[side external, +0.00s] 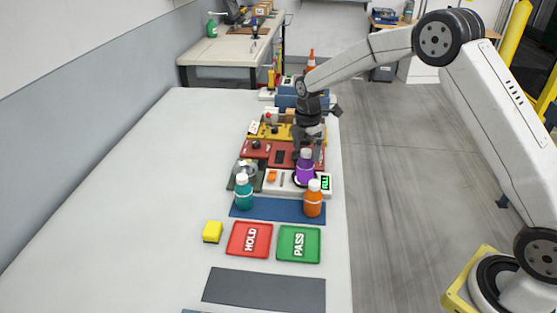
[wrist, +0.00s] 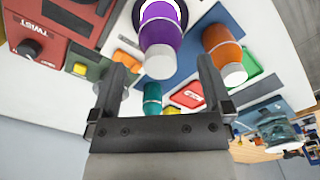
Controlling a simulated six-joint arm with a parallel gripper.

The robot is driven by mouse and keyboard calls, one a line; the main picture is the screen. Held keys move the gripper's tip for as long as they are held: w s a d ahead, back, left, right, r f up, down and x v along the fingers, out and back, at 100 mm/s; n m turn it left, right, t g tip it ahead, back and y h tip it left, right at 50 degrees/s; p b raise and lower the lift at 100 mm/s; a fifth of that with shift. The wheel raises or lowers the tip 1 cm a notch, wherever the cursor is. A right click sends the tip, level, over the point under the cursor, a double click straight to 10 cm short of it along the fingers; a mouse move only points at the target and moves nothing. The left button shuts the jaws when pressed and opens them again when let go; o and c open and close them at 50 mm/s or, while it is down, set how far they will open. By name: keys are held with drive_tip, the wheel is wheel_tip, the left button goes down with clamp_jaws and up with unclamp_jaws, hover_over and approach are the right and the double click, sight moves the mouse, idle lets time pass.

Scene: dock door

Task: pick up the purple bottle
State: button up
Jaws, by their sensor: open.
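The purple bottle (side external: 305,170) stands upright on a white panel, its base at a dark round spot. In the wrist view the purple bottle (wrist: 161,33) shows its pale cap toward the camera, in line with the space between my fingers. My gripper (side external: 312,143) is above and just behind the bottle in the side view, close to its cap. In the wrist view my gripper (wrist: 164,62) has its two fingers wide apart with nothing held. I cannot tell exactly how far the fingertips are from the cap.
An orange bottle (side external: 313,200) and a teal bottle (side external: 243,192) stand on a blue mat (side external: 277,210) in front. A red HOLD tray (side external: 249,240), a green PASS tray (side external: 298,244) and a yellow sponge (side external: 212,232) lie nearer. Red panels (side external: 284,154) crowd behind. The table's left side is clear.

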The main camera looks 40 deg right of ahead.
sight(305, 166)
drive_tip(key=shift+d+f, duration=0.1)
drive_tip(key=shift+f, duration=2.05)
clamp_jaws()
